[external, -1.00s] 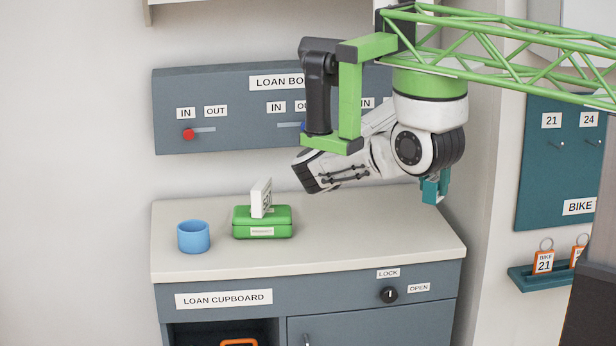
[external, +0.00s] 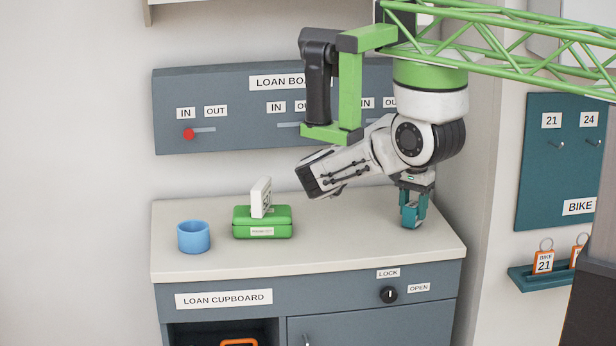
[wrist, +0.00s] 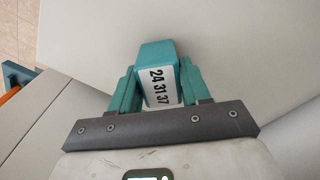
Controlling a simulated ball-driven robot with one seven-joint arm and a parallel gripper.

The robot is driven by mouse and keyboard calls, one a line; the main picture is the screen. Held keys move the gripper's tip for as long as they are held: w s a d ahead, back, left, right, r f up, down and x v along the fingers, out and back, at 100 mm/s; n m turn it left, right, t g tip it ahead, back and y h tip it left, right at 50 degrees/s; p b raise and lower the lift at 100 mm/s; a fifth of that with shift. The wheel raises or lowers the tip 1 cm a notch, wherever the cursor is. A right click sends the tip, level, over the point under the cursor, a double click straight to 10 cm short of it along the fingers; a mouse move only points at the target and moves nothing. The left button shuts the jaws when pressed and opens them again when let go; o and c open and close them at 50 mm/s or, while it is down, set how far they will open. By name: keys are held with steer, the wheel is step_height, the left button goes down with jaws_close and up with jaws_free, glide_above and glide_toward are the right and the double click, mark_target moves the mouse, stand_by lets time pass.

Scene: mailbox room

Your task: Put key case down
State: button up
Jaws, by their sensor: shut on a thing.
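My gripper (external: 412,218) points down at the right end of the pale counter top (external: 340,243). The gripper's teal fingers (wrist: 157,92) press on both sides of the case. In the external view the case is hard to tell from the fingers. Their tips are at or just above the counter; I cannot tell whether the case touches it.
A green box (external: 263,222) with a white upright card (external: 261,197) and a blue cup (external: 194,237) stand on the counter to the left. The middle of the counter is clear. The loan board (external: 230,95) is on the wall behind. A teal key rack (external: 545,281) is at the right.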

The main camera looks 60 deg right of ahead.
steer(key=shift+f, duration=0.15)
steer(key=o, duration=1.1)
steer(key=shift+f, duration=0.1)
step_height(320, 180, up, 12)
steer(key=b, duration=0.2)
